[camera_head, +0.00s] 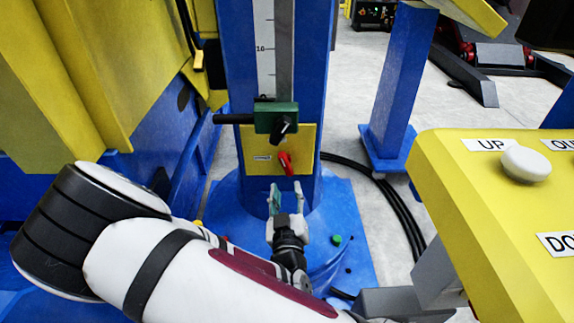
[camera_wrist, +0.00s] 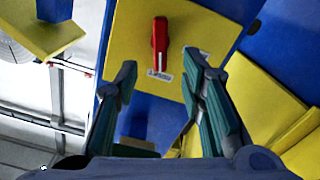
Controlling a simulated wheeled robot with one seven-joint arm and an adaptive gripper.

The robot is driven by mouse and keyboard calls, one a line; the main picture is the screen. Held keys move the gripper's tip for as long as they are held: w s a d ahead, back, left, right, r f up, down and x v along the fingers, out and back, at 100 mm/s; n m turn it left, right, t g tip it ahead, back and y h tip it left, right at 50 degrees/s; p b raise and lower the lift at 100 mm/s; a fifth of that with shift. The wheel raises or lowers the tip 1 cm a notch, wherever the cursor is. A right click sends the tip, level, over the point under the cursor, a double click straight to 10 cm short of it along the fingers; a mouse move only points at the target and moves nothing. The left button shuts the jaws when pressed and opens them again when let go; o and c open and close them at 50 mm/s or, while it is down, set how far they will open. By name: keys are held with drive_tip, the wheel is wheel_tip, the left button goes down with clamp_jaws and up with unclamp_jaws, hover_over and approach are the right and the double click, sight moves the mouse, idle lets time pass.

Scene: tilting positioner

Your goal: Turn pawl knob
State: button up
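A red knob (camera_head: 285,162) sits on a yellow plate (camera_head: 258,138) on the blue column. Above it, a green block (camera_head: 277,113) carries a black knob (camera_head: 281,128); I cannot tell which knob is the pawl knob. My gripper (camera_head: 287,197) is open and empty, below the plate in the head view. In the wrist view, the red knob (camera_wrist: 160,46) lies ahead, between the two fingers in the picture and apart from them. Its handle lies along the picture's vertical, beside a small label. My gripper's fingers (camera_wrist: 160,72) are spread apart.
A yellow control panel (camera_head: 460,190) with a white button (camera_head: 526,163) stands at the right. Large yellow and blue structures (camera_head: 75,75) rise at the left. A black lever (camera_head: 232,118) sticks out left of the green block. Black cables (camera_head: 385,190) lie on the floor.

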sight(286, 168)
drive_tip(key=w+b, duration=0.1)
drive_tip(key=w, duration=0.9)
drive_tip(key=shift+w+b, duration=0.3)
drive_tip(key=shift+b, duration=0.05)
drive_tip(key=shift+c, duration=0.3)
clamp_jaws()
